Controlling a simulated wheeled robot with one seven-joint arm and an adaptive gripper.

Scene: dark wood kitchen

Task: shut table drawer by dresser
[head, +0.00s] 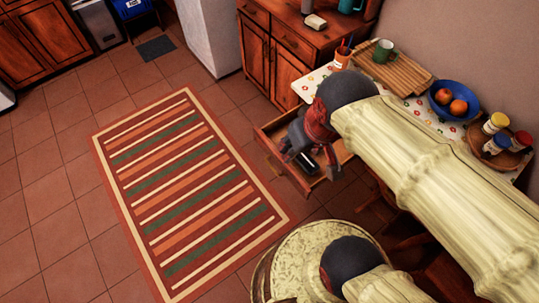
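The table drawer (271,136) is wooden and stands pulled out from under the table, on the side near the dresser. A dark object with a pale part (331,158) lies inside it. The table (313,84) has a white patterned cloth and is partly covered by my arm. The dresser (284,75) is reddish wood and stands just beyond the table. My gripper (298,163) is dark and points down over the open drawer. I cannot tell whether it touches the drawer, or whether its fingers are apart. My wrist and arm hide part of the drawer.
On the table are a cutting board (408,78), a green mug (384,50), a pencil cup (343,58), a blue bowl of fruit (468,110) and a tray of jars (514,158). A round patterned seat (294,257) stands in front. The striped rug (185,200) is clear.

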